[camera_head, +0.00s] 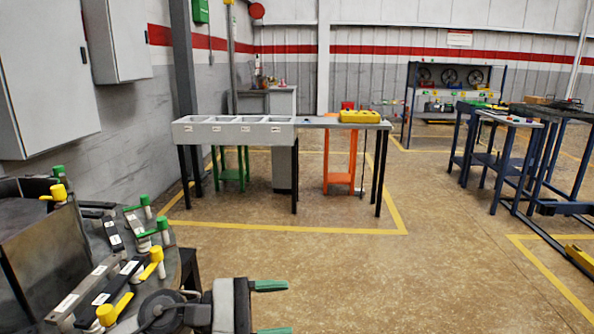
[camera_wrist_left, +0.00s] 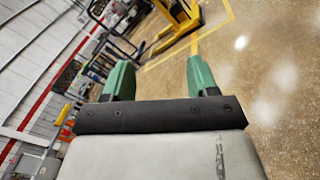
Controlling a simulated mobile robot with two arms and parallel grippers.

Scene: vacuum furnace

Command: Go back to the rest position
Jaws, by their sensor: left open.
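My left gripper (camera_head: 272,308) is at the bottom of the head view, with its two green fingers spread apart and nothing between them. The left wrist view shows the same gripper (camera_wrist_left: 160,80), its fingers wide apart over the floor, touching nothing. My left arm's dark joint and grey wrist come in from the bottom left, in front of the floor. My right gripper does not show in either view.
A round metal stand (camera_head: 140,262) with yellow and green handles is close at the left. A grey table with bins (camera_head: 232,133) stands ahead, with a yellow box (camera_head: 360,116) on it. Blue-framed benches (camera_head: 505,170) are at the right. The middle floor (camera_head: 330,260) is clear.

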